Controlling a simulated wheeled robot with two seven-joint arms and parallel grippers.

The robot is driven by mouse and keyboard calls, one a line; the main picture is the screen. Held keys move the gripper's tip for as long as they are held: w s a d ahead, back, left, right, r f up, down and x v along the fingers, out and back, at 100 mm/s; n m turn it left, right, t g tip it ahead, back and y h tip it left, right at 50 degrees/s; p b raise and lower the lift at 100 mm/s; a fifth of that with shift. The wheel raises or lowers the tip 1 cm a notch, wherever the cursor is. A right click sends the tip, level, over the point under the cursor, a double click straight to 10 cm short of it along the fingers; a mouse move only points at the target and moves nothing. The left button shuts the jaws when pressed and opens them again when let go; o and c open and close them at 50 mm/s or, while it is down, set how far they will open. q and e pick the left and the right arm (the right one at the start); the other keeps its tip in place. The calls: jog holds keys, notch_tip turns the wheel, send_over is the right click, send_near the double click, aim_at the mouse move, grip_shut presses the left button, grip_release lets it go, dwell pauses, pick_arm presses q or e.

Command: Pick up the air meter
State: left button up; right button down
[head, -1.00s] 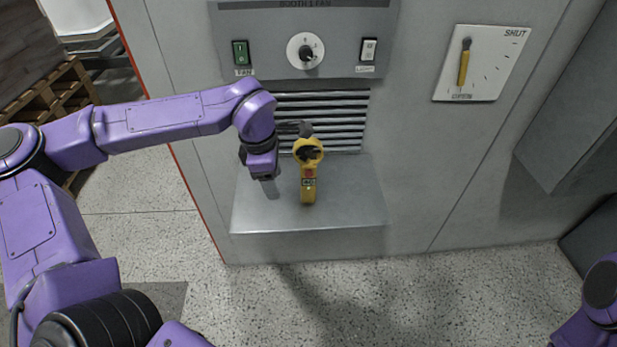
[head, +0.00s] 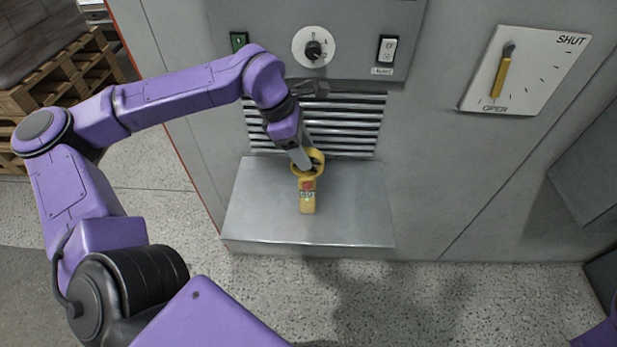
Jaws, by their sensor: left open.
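The air meter (head: 307,196) is a yellow handheld device with a ring-shaped head and a red and green face. It stands on the grey metal shelf (head: 255,205), near the middle. My left gripper (head: 302,160) reaches down over the meter's ring head from the upper left. Its fingers overlap the ring in the head view, and I cannot tell whether they touch it. The jaws are open. Only a bit of my right arm shows at the lower right edge, and its gripper is out of view.
Behind the shelf is a louvred vent (head: 345,125) in a grey wall. Above it is a control panel with a dial (head: 313,47) and switches. A plate with a yellow lever (head: 501,77) is at the upper right. A wooden pallet (head: 60,75) is at the far left.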

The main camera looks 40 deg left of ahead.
aim_at(307, 183)
pick_arm(q)
jog(key=x, duration=0.4)
jog(key=shift+p, duration=0.3)
grip_shut()
